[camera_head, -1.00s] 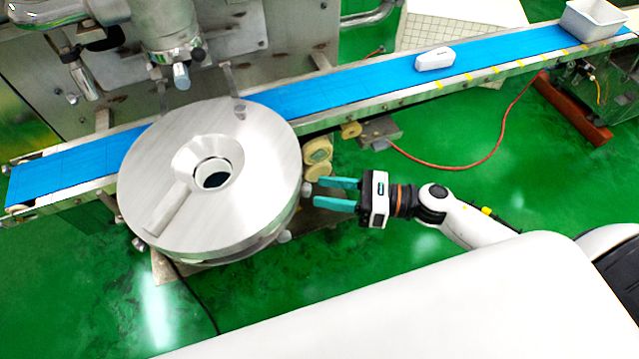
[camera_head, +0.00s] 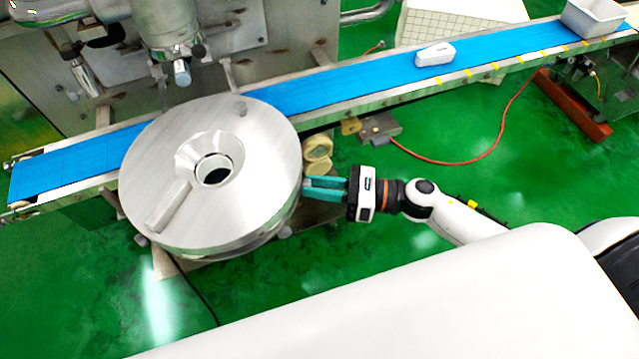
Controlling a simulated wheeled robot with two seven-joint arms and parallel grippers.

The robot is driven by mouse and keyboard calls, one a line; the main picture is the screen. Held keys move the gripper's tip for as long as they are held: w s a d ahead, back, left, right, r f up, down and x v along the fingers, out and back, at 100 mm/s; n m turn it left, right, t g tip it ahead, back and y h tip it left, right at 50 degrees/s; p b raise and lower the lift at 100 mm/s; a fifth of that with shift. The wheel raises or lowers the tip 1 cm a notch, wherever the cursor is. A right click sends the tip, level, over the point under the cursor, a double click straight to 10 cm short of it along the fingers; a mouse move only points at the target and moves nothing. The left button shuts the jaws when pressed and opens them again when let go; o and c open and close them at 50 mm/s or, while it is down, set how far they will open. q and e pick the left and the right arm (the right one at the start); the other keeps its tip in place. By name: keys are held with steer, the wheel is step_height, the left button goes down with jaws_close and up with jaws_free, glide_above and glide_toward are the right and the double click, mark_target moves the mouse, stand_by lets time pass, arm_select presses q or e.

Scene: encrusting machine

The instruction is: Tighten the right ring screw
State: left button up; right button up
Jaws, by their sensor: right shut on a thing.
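The round metal ring unit (camera_head: 255,205) of the machine stands at the left centre, a broad steel disc with a funnel opening (camera_head: 212,170) in its middle. My right gripper (camera_head: 306,188) is at the disc's right side, its teal fingers close together and pointing left at the rim. It is shut on the right ring screw, a small knob at the rim that the fingertips mostly hide. Another small knob (camera_head: 284,232) shows lower on the rim, and one (camera_head: 141,240) at its lower left. My left gripper is not in view.
A blue conveyor belt (camera_head: 345,85) runs behind the disc, carrying a white object (camera_head: 435,54) and a white tray (camera_head: 596,17). Round beige parts (camera_head: 318,148) sit just above my gripper. A red cable (camera_head: 470,163) lies on the open green floor.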

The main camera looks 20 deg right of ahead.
steer(key=shift+m, duration=0.3)
steer(key=m+p, duration=0.5)
steer(key=m, duration=1.2)
steer(key=m+p, duration=0.5)
steer(key=m, duration=1.3)
steer(key=shift+s+f, duration=0.1)
steer(key=shift+f, duration=0.1)
steer(key=o, duration=1)
